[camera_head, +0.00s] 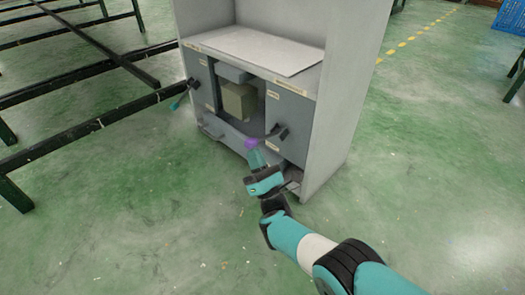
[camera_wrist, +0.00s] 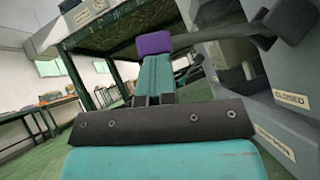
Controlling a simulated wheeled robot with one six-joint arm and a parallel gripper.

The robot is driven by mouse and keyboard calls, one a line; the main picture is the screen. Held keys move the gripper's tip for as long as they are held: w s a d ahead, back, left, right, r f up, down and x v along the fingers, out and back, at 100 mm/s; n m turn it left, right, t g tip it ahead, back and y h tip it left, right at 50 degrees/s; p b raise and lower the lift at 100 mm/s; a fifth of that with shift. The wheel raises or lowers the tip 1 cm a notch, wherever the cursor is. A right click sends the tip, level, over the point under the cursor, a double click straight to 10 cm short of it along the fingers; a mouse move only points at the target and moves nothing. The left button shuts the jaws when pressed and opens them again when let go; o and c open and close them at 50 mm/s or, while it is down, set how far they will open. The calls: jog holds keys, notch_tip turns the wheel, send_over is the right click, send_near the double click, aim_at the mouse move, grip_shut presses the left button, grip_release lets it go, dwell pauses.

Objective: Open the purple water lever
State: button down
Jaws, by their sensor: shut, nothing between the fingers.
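The purple water lever has a purple grip (camera_head: 250,143) at the end of a dark arm on the right front panel of the grey cabinet. In the wrist view the purple grip (camera_wrist: 154,42) sits at the tips of my fingers, with its dark arm running right to a dark pivot block. My gripper (camera_head: 255,157) is shut and empty, its teal fingers (camera_wrist: 154,62) pointing at the grip. The fingertips overlap the grip's lower edge in the picture; whether they touch it I cannot tell. A "CLOSED" label (camera_wrist: 291,99) is on the panel beside the lever.
The grey cabinet (camera_head: 335,110) has a side wall to the right of the lever. A second lever with a teal grip (camera_head: 178,104) is on its left panel. A beige box (camera_head: 239,100) sits in the middle recess. Dark metal frames (camera_head: 90,125) stand at left. Green floor in front is open.

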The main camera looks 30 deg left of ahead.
aim_at(254, 142)
notch_tip(254, 142, up, 2)
jog(key=shift+r+p, duration=0.1)
jog(key=shift+p, duration=0.45)
jog(key=shift+w+r+p, duration=0.1)
jog(key=shift+r+p, duration=0.2)
jog(key=shift+r, duration=0.4)
jog(key=shift+r, duration=0.2)
